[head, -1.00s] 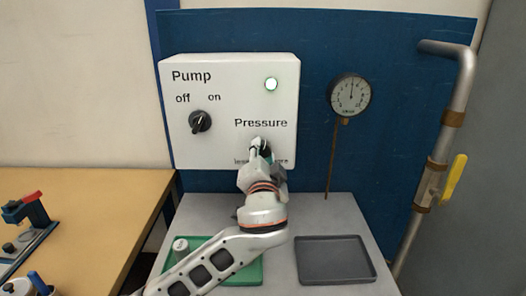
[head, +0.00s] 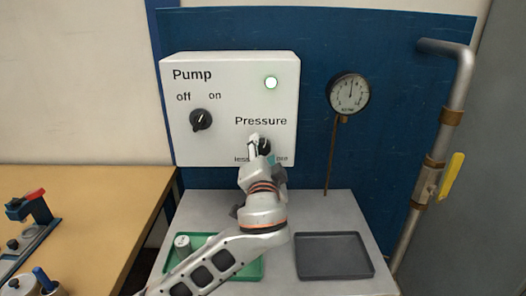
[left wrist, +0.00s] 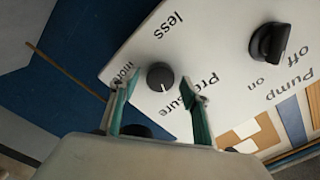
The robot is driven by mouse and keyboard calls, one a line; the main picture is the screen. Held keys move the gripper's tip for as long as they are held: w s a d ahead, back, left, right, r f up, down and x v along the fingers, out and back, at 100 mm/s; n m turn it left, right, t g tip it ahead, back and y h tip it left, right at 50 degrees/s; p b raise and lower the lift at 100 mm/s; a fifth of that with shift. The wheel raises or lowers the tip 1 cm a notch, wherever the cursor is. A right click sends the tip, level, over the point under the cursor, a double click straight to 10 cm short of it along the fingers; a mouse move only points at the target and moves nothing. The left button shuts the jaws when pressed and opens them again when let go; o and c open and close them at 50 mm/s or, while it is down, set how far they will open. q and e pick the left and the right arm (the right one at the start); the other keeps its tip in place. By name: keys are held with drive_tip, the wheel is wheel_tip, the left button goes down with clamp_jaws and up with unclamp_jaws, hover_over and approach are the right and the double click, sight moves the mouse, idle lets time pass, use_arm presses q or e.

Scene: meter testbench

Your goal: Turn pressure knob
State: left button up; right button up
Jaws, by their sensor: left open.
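The black pressure knob (head: 265,147) is on the white pump box (head: 230,70), below the word Pressure and partly hidden by my left gripper (head: 258,144). In the left wrist view the pressure knob (left wrist: 160,76) shows whole, with a white mark toward the bottom of the picture. My left gripper (left wrist: 157,84) is open, with one greenish finger on each side of the knob in the picture. I cannot tell whether the fingers touch it. My right gripper is not in view.
A gauge (head: 348,92) hangs to the right. A green tray (head: 254,270) and a dark tray (head: 333,256) lie below. A pipe (head: 436,150) stands at right.

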use_arm(q)
drive_tip(key=s, duration=1.1)
drive_tip(key=shift+s, duration=0.15)
drive_tip(key=shift+s, duration=0.1)
